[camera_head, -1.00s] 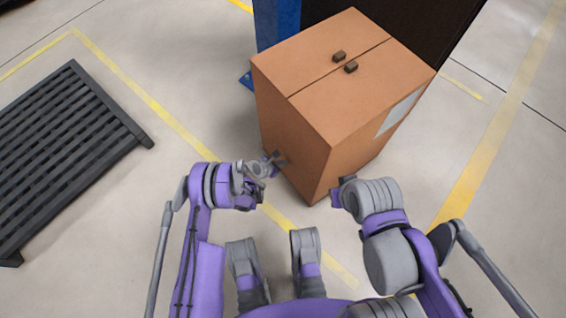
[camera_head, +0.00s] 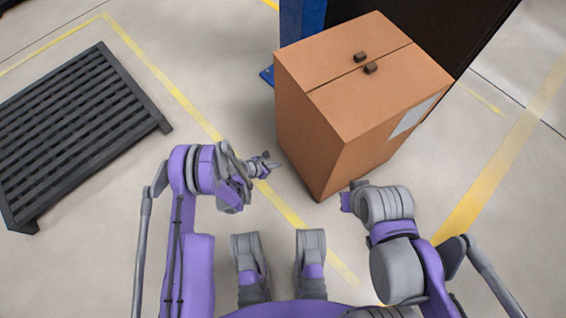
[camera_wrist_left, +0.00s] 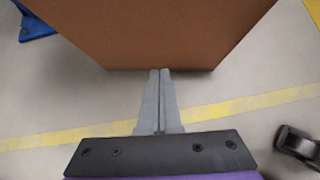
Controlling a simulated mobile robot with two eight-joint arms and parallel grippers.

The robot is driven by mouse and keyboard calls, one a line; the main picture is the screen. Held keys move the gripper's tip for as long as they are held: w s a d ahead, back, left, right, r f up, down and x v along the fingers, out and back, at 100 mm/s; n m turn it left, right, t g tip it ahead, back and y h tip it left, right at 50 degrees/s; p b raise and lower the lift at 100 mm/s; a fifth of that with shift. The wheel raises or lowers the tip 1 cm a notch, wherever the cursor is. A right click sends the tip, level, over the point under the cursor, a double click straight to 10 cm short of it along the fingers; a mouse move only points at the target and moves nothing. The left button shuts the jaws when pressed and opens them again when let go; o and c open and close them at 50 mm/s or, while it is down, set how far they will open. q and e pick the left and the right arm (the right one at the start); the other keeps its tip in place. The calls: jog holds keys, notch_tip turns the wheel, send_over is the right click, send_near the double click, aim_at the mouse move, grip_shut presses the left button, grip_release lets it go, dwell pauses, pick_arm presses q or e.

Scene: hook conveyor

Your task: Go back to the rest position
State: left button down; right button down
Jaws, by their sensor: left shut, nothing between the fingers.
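My left gripper (camera_head: 272,165) is shut and empty, just left of the cardboard box's lower part in the head view. In the left wrist view its two grey fingers (camera_wrist_left: 160,100) lie together, with nothing between them, pointing toward the box. My right arm comes in from the right, and its wrist is near the box's front lower corner. The right gripper's fingers are hidden behind the wrist.
A large closed cardboard box (camera_head: 345,95) with two small dark handles on top stands ahead. A blue post (camera_head: 302,22) and a dark panel (camera_head: 440,30) are behind it. A dark slatted pallet (camera_head: 80,130) lies at the left. Grey floor with yellow lines is open between.

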pick_arm(q)
jog(key=shift+s+a+r, duration=0.2)
jog(key=shift+a+r, duration=0.1)
jog(key=shift+r, duration=0.05)
pick_arm(e)
jog(key=shift+r, duration=0.1)
pick_arm(q)
jog(key=shift+r, duration=0.1)
